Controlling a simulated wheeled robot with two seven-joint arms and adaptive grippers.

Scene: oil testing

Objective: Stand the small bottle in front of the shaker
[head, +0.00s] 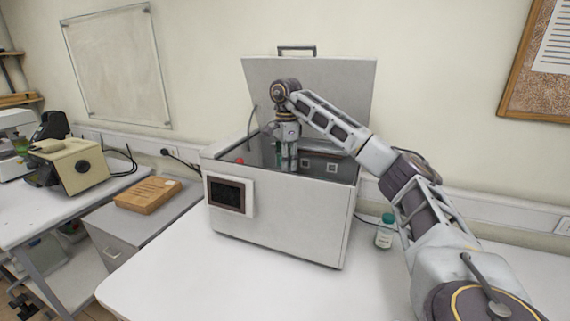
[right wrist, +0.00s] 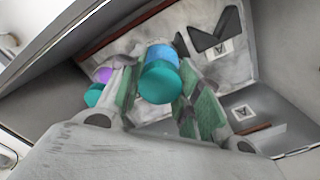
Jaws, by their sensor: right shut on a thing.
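The shaker (head: 277,221) is a large light-grey box on the white table, with its lid (head: 320,90) raised. My right gripper (head: 287,165) reaches down into its open top. In the right wrist view its green-padded fingers (right wrist: 157,100) are shut on a small bottle (right wrist: 159,82) with a teal end and a blue part. The bottle is inside the shaker; whether it touches the floor there I cannot tell. In the head view the gripper and front wall mostly hide it. My left gripper is not in view.
Another bottle with a green cap (head: 385,231) stands on the table to the right of the shaker. In the right wrist view a purple and teal object (right wrist: 99,85) is beside the held bottle. The white table (head: 190,275) in front of the shaker is clear.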

